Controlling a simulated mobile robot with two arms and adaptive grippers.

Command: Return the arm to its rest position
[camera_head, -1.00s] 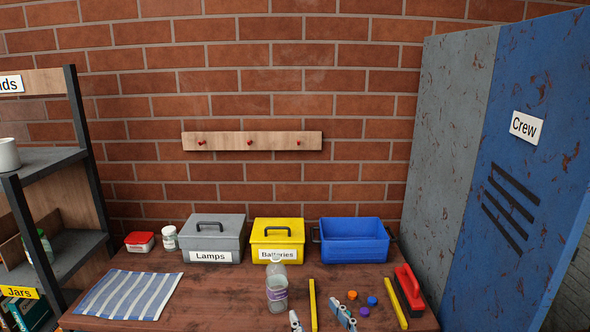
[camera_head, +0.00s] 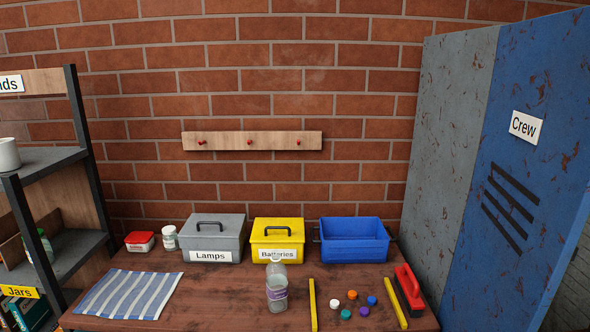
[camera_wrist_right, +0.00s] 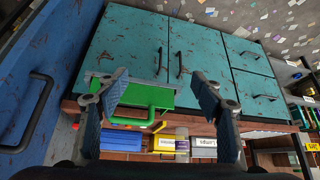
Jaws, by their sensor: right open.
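My right gripper (camera_wrist_right: 160,82) shows in the right wrist view. In the head view the table (camera_head: 225,305) holds a clear bottle (camera_head: 277,288), a grey Lamps box (camera_head: 214,238), a yellow Batteries box (camera_head: 277,239) and an open blue bin (camera_head: 354,242).
Several coloured caps (camera_head: 352,295) lie between two yellow bars (camera_head: 312,305). A red-handled tool (camera_head: 409,287) lies at the table's right. A striped cloth (camera_head: 128,295) lies at left. A blue locker (camera_head: 530,150) stands right, a shelf (camera_head: 55,160) left. Teal cabinet doors (camera_wrist_right: 195,50) fill the wrist view.

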